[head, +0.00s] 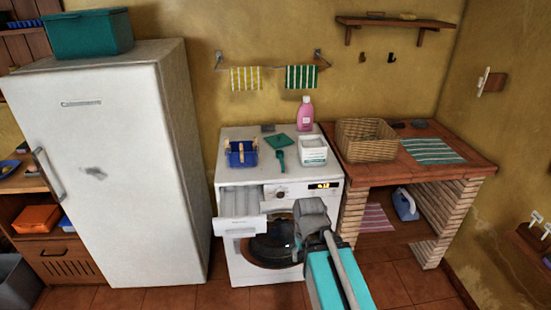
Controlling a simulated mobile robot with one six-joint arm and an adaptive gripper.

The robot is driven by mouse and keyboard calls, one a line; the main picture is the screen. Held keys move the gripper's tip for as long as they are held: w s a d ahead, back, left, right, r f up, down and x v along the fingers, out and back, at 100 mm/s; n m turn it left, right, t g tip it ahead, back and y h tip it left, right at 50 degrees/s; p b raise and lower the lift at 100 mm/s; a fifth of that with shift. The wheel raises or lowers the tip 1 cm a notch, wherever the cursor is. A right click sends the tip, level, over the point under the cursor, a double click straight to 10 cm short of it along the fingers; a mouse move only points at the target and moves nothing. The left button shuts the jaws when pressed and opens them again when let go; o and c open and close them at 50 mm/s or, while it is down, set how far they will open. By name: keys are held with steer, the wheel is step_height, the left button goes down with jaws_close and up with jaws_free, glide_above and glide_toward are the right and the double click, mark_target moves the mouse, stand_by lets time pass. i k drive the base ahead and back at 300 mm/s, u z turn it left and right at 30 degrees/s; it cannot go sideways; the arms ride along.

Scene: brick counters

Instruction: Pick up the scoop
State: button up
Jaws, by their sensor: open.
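A small dark green tool that looks like the scoop (280,158) lies on top of the white washing machine (233,172), near the middle. It is between a blue caddy (242,158) and a white box (313,150). A flat green square piece (279,141) lies just behind it. My gripper (299,243) is open, in front of the washing machine's round door, lower than the scoop and apart from it. My own arm hides part of the gripper, and its fingertips are hard to make out.
The washing machine's drawer (240,226) is pulled out at the left front. A pink bottle (305,114) stands at the back of the top. A wicker basket (366,140) and a striped cloth (432,151) are on the brick counter at right. A tall white fridge (135,190) stands left.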

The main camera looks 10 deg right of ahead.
mark_target(281, 161)
steer(key=i, duration=0.85)
steer(key=z, duration=0.05)
